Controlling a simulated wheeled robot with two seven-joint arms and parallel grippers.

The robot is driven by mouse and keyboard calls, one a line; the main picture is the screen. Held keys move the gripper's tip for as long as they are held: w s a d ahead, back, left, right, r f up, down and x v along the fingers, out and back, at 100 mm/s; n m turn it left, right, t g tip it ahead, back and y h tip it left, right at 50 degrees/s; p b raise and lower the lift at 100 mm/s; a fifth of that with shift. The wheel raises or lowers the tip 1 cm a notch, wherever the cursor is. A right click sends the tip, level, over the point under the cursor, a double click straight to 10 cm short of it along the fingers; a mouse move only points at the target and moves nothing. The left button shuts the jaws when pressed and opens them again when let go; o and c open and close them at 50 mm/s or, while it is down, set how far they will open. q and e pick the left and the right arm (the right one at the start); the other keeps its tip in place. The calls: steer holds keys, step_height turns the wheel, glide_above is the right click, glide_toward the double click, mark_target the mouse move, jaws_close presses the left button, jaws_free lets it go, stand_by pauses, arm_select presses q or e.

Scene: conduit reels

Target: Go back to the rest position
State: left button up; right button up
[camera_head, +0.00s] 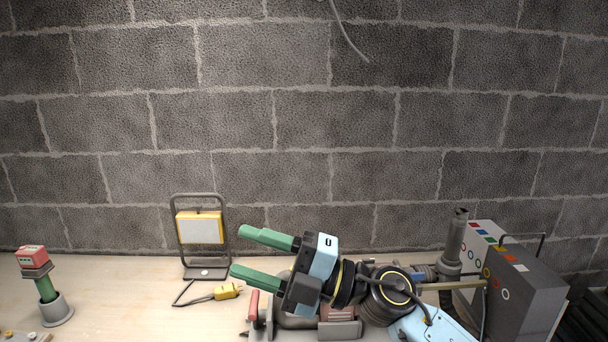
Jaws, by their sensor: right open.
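The wall, and the work lamp's right side close by, show behind and beside the fingers. The gripper and wrist cover part of the things on the bench behind them. My left gripper is not in the view.
On the pale bench (120,290) stand a yellow work lamp (200,228) with a yellow plug (227,291) and a green-handled, red-topped tool in a grey cup (57,311). A grey case (520,290) with coloured marks stands right. Bare bench lies left of the lamp.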

steer(key=w+d+f+m+t+h, duration=0.2)
steer(key=d+m+t+h, duration=0.35)
steer(key=m+t, duration=0.4)
steer(key=w+d+f+m+t+h, duration=0.25)
steer(key=d+m+t+h, duration=0.25)
steer(key=d+m+t, duration=0.45)
steer(key=s+d+f+m+g+h, duration=0.2)
steer(key=d+f+m+g+h, duration=0.15)
steer(key=f+m+h, duration=0.2)
steer(key=s+d+f+m+g+h, duration=0.25)
steer(key=d+f+m+h, duration=0.2)
steer(key=f, duration=0.25)
steer(key=s+d+f+m+g, duration=0.1)
steer(key=s+d+f+g, duration=0.2)
steer(key=s+f+g, duration=0.6)
steer(key=s+d+f+m+g, duration=0.25)
steer(key=s+f, duration=0.45)
steer(key=s, duration=0.6)
step_height(320, 180, down, 24)
steer(key=s+r+n+g, duration=0.1)
steer(key=s+g, duration=0.1)
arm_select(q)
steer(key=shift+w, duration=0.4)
arm_select(e)
steer(key=s+d+f+g, duration=0.1)
steer(key=s+d+f, duration=0.2)
steer(key=s+f, duration=1.3)
steer(key=shift+s+f, duration=0.3)
steer(key=shift+s, duration=0.3)
